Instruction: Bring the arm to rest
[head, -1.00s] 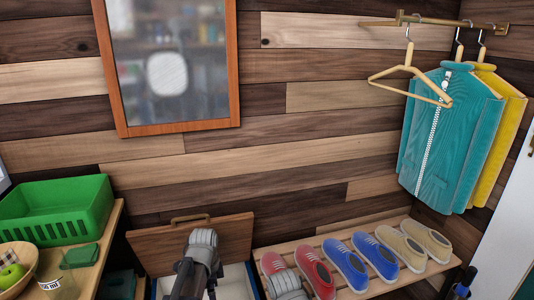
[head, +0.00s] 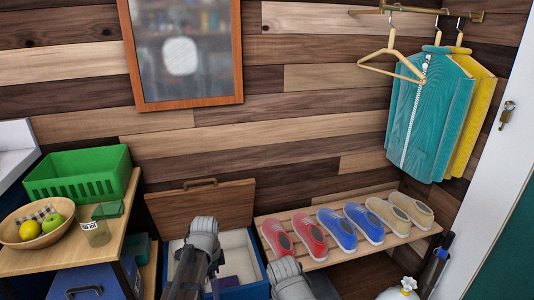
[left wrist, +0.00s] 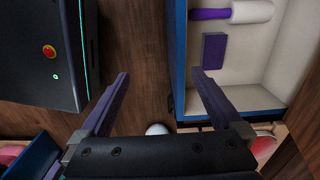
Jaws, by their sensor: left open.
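My left gripper (left wrist: 161,73) is open in the left wrist view, with nothing between its two purple fingers. It points down over the dark wood floor, just left of an open blue box (left wrist: 179,60). In the head view my left arm (head: 200,248) reaches up from the bottom, in front of that box (head: 258,290); its fingers are not clear there. My right arm (head: 288,280) shows only as a grey link at the bottom edge. The right gripper is out of frame.
The box's wooden lid (head: 202,203) is raised; a purple block (left wrist: 214,50) lies inside. A shoe rack (head: 318,258) holds several shoes. Clothes (head: 425,115) hang at right.

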